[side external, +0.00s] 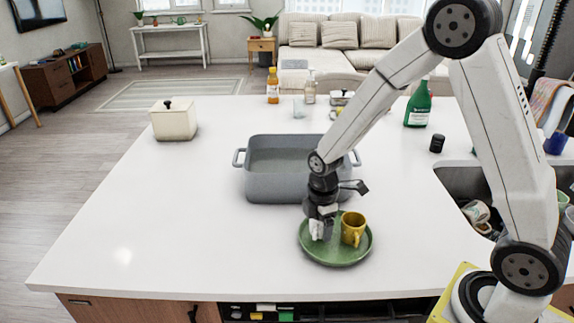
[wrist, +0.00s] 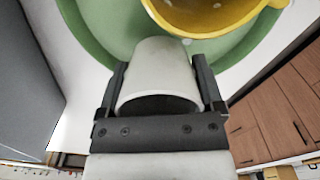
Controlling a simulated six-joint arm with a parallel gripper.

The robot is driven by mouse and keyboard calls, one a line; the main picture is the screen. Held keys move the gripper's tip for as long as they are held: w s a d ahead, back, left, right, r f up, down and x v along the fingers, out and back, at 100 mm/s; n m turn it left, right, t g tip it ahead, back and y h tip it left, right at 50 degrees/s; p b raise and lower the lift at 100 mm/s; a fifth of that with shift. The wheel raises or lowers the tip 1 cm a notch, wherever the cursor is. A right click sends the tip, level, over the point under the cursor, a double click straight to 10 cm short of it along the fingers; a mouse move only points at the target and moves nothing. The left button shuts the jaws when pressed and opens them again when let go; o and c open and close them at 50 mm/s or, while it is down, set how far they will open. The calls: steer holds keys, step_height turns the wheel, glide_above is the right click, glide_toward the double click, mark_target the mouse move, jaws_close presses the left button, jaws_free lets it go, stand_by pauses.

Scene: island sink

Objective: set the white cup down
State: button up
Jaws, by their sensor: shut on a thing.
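The white cup (wrist: 160,72) is between the two fingers of my gripper (wrist: 160,88) in the wrist view. My gripper is shut on it. In the side external view my gripper (side external: 318,222) points down over the left part of a green plate (side external: 335,257), and the white cup (side external: 316,229) shows small beneath it. I cannot tell whether the cup touches the plate. A yellow cup (side external: 353,229) stands on the plate just right of the white cup; it also shows at the top of the wrist view (wrist: 205,14).
A grey basin (side external: 270,183) stands just behind the plate. A white box with a dark knob (side external: 174,120) is at the back left. A green bottle (side external: 418,105) and a black jar (side external: 437,143) stand at the right, near the sink (side external: 455,180). The counter's left front is clear.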

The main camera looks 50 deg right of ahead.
steer(key=shift+f, duration=1)
steer(key=shift+f, duration=0.15)
steer(key=o, duration=1.1)
steer(key=shift+c, duration=0.2)
step_height(320, 180, up, 12)
steer(key=shift+r, duration=0.2)
